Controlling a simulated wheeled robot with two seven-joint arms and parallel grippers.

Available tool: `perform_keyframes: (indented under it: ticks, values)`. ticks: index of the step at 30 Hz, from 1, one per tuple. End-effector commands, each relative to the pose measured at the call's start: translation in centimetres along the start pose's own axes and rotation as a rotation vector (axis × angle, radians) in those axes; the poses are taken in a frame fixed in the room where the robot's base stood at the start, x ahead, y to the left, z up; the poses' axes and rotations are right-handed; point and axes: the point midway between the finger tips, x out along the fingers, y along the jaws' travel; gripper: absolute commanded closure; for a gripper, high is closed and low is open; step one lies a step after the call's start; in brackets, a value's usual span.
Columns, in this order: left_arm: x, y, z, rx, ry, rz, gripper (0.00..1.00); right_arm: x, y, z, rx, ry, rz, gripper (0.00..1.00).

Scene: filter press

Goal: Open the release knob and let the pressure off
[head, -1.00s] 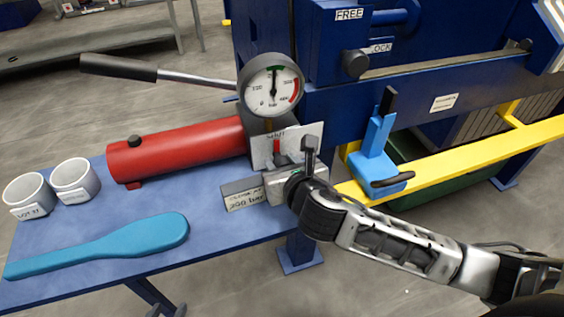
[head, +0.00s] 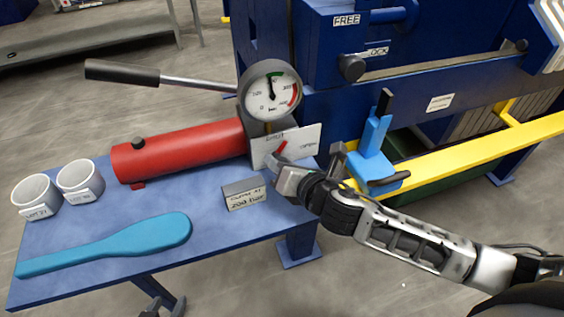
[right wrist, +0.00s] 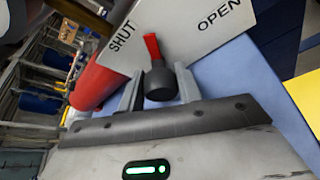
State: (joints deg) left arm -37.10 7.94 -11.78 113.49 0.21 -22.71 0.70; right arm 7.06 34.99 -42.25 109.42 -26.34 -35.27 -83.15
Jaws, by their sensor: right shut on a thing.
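The release knob (right wrist: 160,82) is black with a red pointer (right wrist: 152,47), in front of a white plate (right wrist: 190,35) marked SHUT and OPEN. The pointer stands between the two words. My right gripper (right wrist: 158,88) is shut on the knob, one finger on each side. In the head view my right gripper (head: 282,170) covers the knob, and the red pointer leans right toward OPEN. The round gauge (head: 270,92) above has its needle near the top, slightly left. Two dark tips at the head view's bottom edge may be my left gripper (head: 166,306); their opening is unclear.
A red cylinder (head: 185,150) with a long pump handle (head: 122,72) lies behind on the blue bench (head: 205,205). A sign block (head: 244,194), two white cups (head: 80,180) and a blue paddle (head: 130,242) are on it. A blue clamp (head: 374,150) and yellow rail (head: 480,150) stand right.

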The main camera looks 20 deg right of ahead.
Motion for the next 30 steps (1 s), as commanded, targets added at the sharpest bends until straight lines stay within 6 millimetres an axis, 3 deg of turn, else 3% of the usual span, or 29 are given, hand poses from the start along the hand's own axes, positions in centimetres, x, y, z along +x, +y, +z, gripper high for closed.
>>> perform_keyframes:
  ticks: [18,19,30]
  values:
    - [-0.18,0.06,0.3,-0.002,-0.009,0.001,0.64,-0.02,-0.05,-0.11,0.043,0.002,0.018,0.89]
    - [-0.18,0.06,0.29,-0.002,-0.009,0.001,0.64,-0.02,-0.05,-0.11,0.043,0.002,0.018,0.57]
    - [-0.18,0.09,0.27,-0.002,-0.008,0.001,0.64,-0.39,-0.09,-0.07,0.042,0.001,0.017,0.57]
